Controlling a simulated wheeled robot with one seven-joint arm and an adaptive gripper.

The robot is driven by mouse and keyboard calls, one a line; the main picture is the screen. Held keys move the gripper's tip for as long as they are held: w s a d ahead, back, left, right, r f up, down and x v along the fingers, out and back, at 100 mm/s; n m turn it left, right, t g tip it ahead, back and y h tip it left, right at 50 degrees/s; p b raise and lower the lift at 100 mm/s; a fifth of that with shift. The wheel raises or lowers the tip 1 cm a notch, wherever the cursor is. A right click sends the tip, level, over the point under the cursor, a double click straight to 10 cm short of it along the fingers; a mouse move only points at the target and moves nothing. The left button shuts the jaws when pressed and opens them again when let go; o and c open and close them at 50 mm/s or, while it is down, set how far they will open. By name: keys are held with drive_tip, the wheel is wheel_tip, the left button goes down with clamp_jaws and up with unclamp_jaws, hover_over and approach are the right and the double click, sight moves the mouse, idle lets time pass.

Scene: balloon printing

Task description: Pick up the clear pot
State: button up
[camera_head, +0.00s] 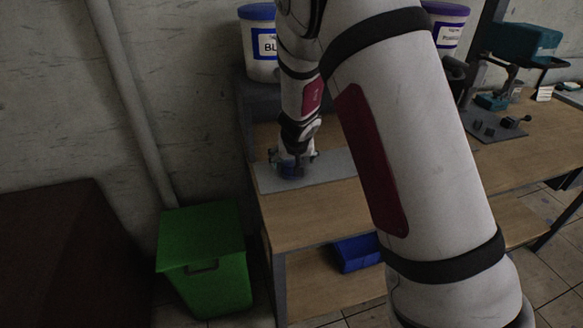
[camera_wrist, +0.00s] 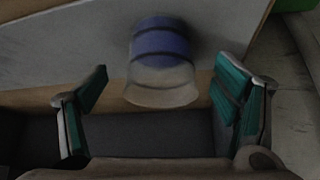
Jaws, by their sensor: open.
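The clear pot (camera_wrist: 160,87) shows between my fingers in the wrist view, a small see-through cup with a blue band or blue content in its upper part. It stands on a grey mat (camera_wrist: 70,40). My gripper (camera_wrist: 165,98) is open, with one teal-padded finger on each side of the pot and a gap on both sides. In the head view my gripper (camera_head: 293,165) is low over the grey mat and largely covers the pot, of which only some blue shows.
A wooden table (camera_head: 310,215) carries the mat. White tubs with a blue lid (camera_head: 258,45) and a purple lid (camera_head: 448,28) stand behind. A green bin (camera_head: 203,255) stands on the floor at left. A blue box (camera_head: 357,253) lies on the lower shelf.

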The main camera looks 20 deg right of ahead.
drive_tip(key=b+x, duration=0.1)
drive_tip(key=x, duration=0.2)
drive_tip(key=shift+f+b, duration=0.3)
drive_tip(key=c, duration=1.4)
drive_tip(key=shift+s+r, duration=0.1)
drive_tip(key=shift+r, duration=0.05)
